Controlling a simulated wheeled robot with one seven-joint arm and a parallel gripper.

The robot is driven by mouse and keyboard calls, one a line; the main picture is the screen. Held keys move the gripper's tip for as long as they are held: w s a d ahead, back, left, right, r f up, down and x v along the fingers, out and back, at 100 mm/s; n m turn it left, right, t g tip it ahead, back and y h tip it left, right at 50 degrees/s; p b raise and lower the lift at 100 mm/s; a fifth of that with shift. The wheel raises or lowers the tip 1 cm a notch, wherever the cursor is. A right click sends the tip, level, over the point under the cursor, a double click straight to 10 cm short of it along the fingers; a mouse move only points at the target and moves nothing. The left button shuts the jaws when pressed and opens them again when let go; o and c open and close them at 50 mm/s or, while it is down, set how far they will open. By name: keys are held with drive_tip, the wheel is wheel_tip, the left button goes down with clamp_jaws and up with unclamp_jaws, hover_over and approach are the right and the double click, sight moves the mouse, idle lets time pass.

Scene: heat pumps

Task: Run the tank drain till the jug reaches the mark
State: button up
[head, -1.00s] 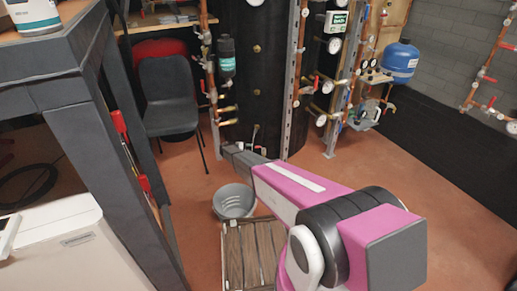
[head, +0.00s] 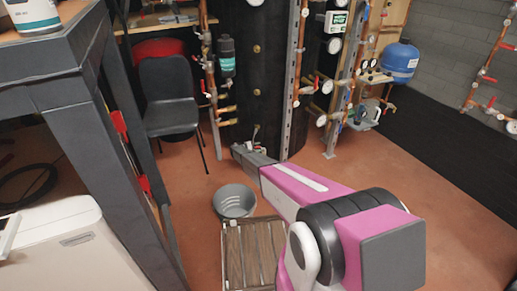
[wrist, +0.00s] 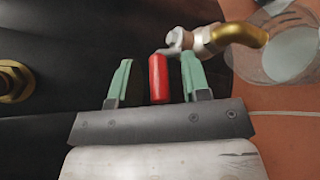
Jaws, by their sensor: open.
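The black tank (head: 258,70) stands upright at the back of the head view. In the wrist view, its drain (wrist: 235,35) has a curved brass spout and a red lever handle (wrist: 158,78). My gripper (wrist: 157,66) is open, with one green finger on each side of the red lever; gaps show on both sides. The clear jug (wrist: 285,72) is at the upper right, by the spout end, with something pale inside. Its mark cannot be made out, and I cannot tell whether water is flowing. In the head view my gripper is small, near the tank's foot.
A grey bucket (head: 234,201) and a slatted wooden platform (head: 232,250) are on the floor close to my arm. A black chair (head: 171,108) stands left of the tank. Copper pipes (head: 299,60) and a metal post (head: 290,120) rise in front. Floor is clear at the right.

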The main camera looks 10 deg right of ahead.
drive_tip(key=shift+w+d+f, duration=0.1)
drive_tip(key=shift+w+d, duration=0.05)
drive_tip(key=shift+d, duration=0.25)
clamp_jaws()
drive_tip(key=shift+w+d+m+g+h, duration=0.1)
drive_tip(key=shift+w+m+g+h, duration=0.2)
drive_tip(key=shift+m+g, duration=0.6)
drive_tip(key=shift+w+d+m+g+h, duration=0.15)
drive_tip(key=shift+w+m+g, duration=0.35)
drive_tip(key=shift+g, duration=0.6)
drive_tip(key=shift+s+a, duration=0.1)
drive_tip(key=shift+s, duration=0.05)
unclamp_jaws()
drive_tip(key=shift+r, duration=0.2)
drive_tip(key=shift+f, duration=0.1)
drive_tip(key=shift+f, duration=0.1)
